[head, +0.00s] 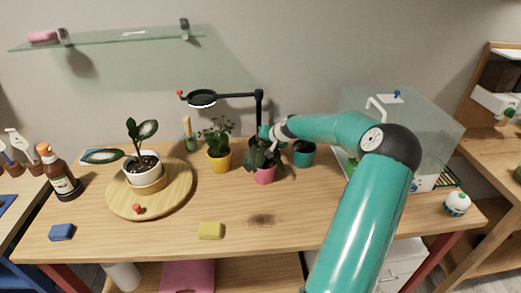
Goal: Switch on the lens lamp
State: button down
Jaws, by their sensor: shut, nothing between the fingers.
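The lens lamp (203,98) has a round black-rimmed head on a black jointed arm, which runs right to an upright black post (259,105). A small red knob (181,94) sits at the left end of the head. The underside of the rim looks pale; I cannot tell whether it is lit. My gripper (265,133) is shut and empty near the lower part of the post, just above the plant in the pink pot (264,175). It is to the right of and below the lamp head. The post's foot is hidden behind the plant.
A yellow pot (218,161) and a teal pot (304,155) stand near the pink one. A round wooden board (180,195) bears a white-potted plant (142,170). A clear case (420,130) stands at right. The table's front middle is mostly clear, with a yellow sponge (210,231).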

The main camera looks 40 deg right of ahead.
notch_tip(320, 180, up, 6)
dwell(0.8)
jog(key=c, duration=2.2)
grip_release()
